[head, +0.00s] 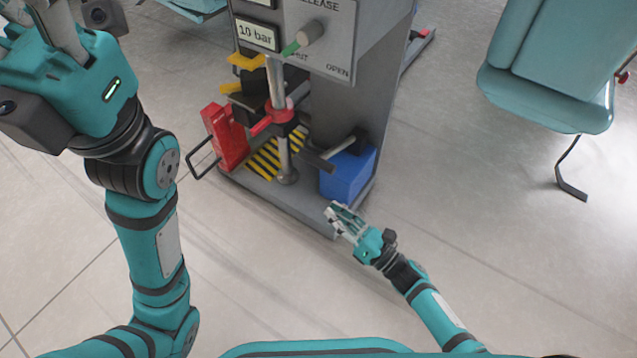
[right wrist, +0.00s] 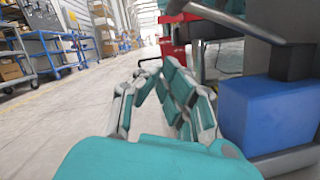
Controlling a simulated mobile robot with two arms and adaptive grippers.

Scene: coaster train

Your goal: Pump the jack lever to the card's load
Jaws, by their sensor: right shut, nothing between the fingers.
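The jack press is a grey frame with a blue pump block (head: 346,176) at its lower right. A dark lever bar (head: 318,161) sticks out above the block; in the right wrist view the lever (right wrist: 238,24) crosses the top. A white plate reading "10 bar" (head: 257,36) is on the grey panel. My right gripper (head: 336,214) is shut and empty, below and in front of the blue block, apart from the lever. It also shows in the right wrist view (right wrist: 160,75). My left gripper (head: 55,22) is raised at the top left, its fingertips cut off.
A red block (head: 224,137) with a wire loop stands at the press's left. Teal chairs (head: 548,70) stand at the right. The floor in front is clear.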

